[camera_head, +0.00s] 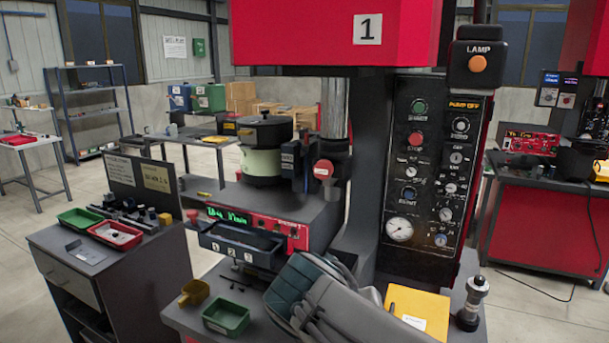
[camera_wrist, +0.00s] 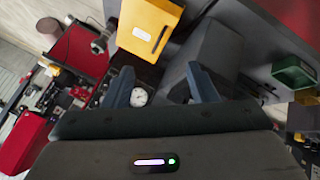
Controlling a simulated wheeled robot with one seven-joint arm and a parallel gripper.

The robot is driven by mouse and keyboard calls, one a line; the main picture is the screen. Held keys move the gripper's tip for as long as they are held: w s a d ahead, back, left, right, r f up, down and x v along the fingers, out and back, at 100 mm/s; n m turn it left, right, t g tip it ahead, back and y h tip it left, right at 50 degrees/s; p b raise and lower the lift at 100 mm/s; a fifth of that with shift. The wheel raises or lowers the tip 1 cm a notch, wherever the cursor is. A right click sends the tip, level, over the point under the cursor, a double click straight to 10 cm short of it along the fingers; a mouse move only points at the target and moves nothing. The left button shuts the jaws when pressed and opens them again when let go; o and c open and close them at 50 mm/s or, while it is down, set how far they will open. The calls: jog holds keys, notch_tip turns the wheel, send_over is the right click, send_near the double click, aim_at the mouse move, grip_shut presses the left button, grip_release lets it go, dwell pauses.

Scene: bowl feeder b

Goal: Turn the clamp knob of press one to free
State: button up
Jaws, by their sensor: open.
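Press one (camera_head: 335,32) is the red machine with the "1" label. Its black control panel (camera_head: 402,230) carries several buttons, small knobs and a round white gauge (camera_head: 399,229). A red knob (camera_head: 323,169) with a white tag sits beside the press's metal column, left of the panel; I cannot tell whether it is the clamp knob or how it is set. My gripper (camera_wrist: 162,82) is open and empty in the wrist view, with the gauge (camera_wrist: 138,97) seen beyond its left finger. In the head view my grey arm rises from the bottom; its fingertips are hard to make out.
A green bin (camera_head: 227,317) and yellow scoop (camera_head: 194,293) lie left. The bowl feeder (camera_head: 264,150) stands behind. A side cart (camera_head: 115,265) is further left.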

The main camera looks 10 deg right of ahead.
jog(key=w+a+r+m+t+h, duration=0.1)
jog(key=w+a+r+t+h, duration=0.15)
jog(key=r, duration=0.35)
jog(key=w+a+r+m+t+h, duration=0.1)
jog(key=w+a+r+t, duration=0.15)
jog(key=r, duration=0.25)
jog(key=m+t, duration=0.1)
jog(key=t, duration=0.4)
send_near(321, 171)
jog(key=shift+h, duration=0.25)
jog(key=p+x, duration=0.4)
jog(key=x, duration=0.5)
jog(key=shift+w+f, duration=0.1)
jog(key=shift+w, duration=0.1)
jog(key=c, duration=1)
